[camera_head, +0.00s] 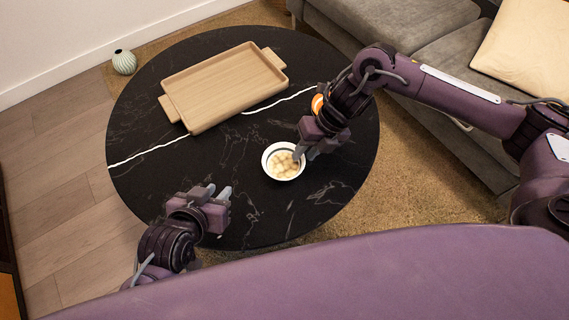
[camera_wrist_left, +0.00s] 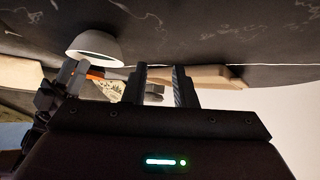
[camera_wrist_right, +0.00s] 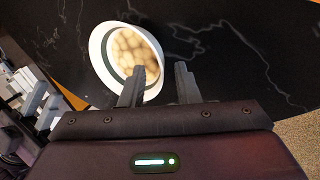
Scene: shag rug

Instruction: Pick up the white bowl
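The white bowl (camera_head: 266,162) stands upright on the black round table, with several pale round pieces inside. My right gripper (camera_head: 306,154) is open at the bowl's right side. In the right wrist view the white bowl (camera_wrist_right: 98,52) has its near-right rim between the open fingers (camera_wrist_right: 160,83) in the picture. One finger overlaps the bowl's inside and the other is outside it; I cannot tell whether either touches. My left gripper (camera_head: 218,192) is open and empty near the table's front-left edge. The bowl also shows in the left wrist view (camera_wrist_left: 92,44), apart from that gripper.
A wooden tray (camera_head: 222,90) with two handles lies on the table's back left. The black marbled table (camera_head: 235,215) is clear around the bowl. A small striped vase (camera_head: 124,62) stands beyond the table at left. A grey sofa (camera_head: 400,22) stands at back right.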

